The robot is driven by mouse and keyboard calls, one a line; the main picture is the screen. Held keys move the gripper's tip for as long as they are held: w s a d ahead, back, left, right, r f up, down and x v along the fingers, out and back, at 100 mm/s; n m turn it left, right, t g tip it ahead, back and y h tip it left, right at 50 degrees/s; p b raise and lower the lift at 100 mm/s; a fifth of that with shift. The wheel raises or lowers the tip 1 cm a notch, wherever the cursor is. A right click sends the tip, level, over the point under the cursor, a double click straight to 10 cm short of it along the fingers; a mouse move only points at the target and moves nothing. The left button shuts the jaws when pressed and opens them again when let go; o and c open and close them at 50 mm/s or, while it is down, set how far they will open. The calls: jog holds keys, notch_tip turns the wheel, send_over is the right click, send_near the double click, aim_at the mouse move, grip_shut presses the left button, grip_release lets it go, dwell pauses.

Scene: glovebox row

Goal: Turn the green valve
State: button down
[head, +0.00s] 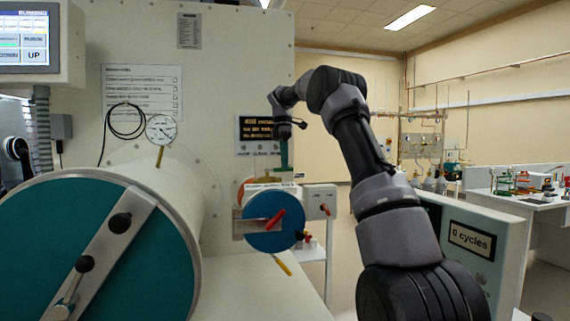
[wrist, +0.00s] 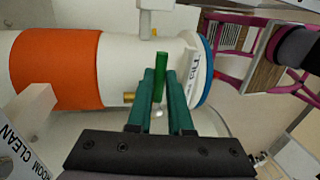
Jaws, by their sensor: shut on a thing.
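The green valve shows in the wrist view as a short green lever (wrist: 159,80) standing between my two teal fingers. It sits against the side of a white cylinder with an orange band (wrist: 70,68) and a blue end. My gripper (wrist: 160,85) is shut on the green lever near the middle of that view. In the head view my gripper (head: 284,158) points down just above the small cylinder with the blue round door (head: 273,221). The lever cannot be told apart from the fingers there. The valve's base is partly hidden by the fingers.
A large cylinder with a teal door (head: 60,250) fills the left foreground. The small blue door carries a red handle (head: 276,219). A pressure gauge (head: 161,129) is on the panel. A "0 cycles" box (head: 471,241) stands at right. A brass fitting (wrist: 128,97) sits beside the fingers.

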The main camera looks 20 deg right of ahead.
jog(key=c, duration=0.8)
grip_release()
jog(key=shift+c, duration=0.2)
notch_tip(320, 180, up, 7)
jog(key=w, duration=0.1)
jog(key=shift+w+r, duration=0.15)
jog(key=shift+w, duration=0.1)
dwell(0.3)
